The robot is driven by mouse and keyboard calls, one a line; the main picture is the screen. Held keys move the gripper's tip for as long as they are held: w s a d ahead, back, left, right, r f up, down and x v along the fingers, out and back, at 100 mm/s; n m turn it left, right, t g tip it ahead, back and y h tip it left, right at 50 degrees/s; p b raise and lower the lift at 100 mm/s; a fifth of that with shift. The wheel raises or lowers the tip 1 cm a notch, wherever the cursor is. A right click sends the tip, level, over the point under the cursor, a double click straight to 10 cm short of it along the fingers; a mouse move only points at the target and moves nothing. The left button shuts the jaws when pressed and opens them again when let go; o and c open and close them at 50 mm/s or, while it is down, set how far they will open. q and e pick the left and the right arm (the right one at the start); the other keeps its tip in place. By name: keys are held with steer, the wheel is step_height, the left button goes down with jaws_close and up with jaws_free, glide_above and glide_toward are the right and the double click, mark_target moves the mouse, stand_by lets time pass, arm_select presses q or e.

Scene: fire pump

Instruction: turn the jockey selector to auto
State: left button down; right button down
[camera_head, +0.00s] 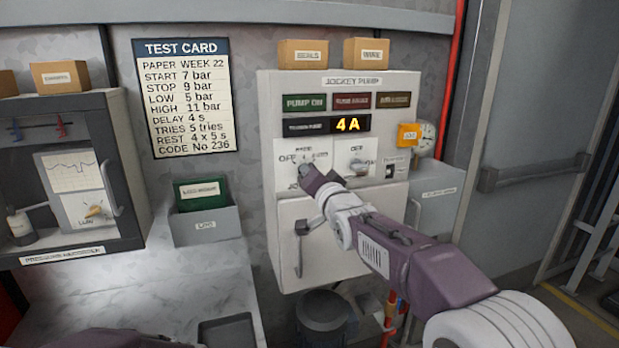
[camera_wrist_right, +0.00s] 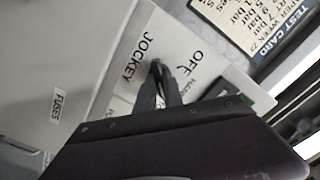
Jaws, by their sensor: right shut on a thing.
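The jockey pump panel (camera_head: 270,130) is a light cabinet on the wall in the head view. Its left white plate carries the jockey selector, with OFF printed at its upper left. My right gripper (camera_head: 308,173) is at this selector and hides most of its knob. In the right wrist view, the right gripper's fingers (camera_wrist_right: 160,80) are closed together on the selector knob (camera_wrist_right: 156,66), between the words JOCKEY and OFF. The knob's exact pointing is hard to tell. My left gripper is not clearly visible.
A second knob (camera_head: 358,165) marked OFF sits right of the selector. Below is a cabinet door with a lever handle (camera_head: 299,250). A test card (camera_head: 187,97) hangs left. A bin (camera_head: 322,310) stands below the panel.

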steer(key=shift+r+m, duration=0.35)
steer(key=shift+m, duration=0.25)
steer(key=c, duration=1.6)
jaws_free()
steer(key=shift+o, duration=0.7)
steer(key=shift+d, duration=0.1)
steer(key=shift+f, duration=0.2)
steer(key=b+v, duration=0.2)
steer(key=v, duration=0.7)
steer(key=shift+b, duration=0.4)
steer(key=shift+r, duration=0.1)
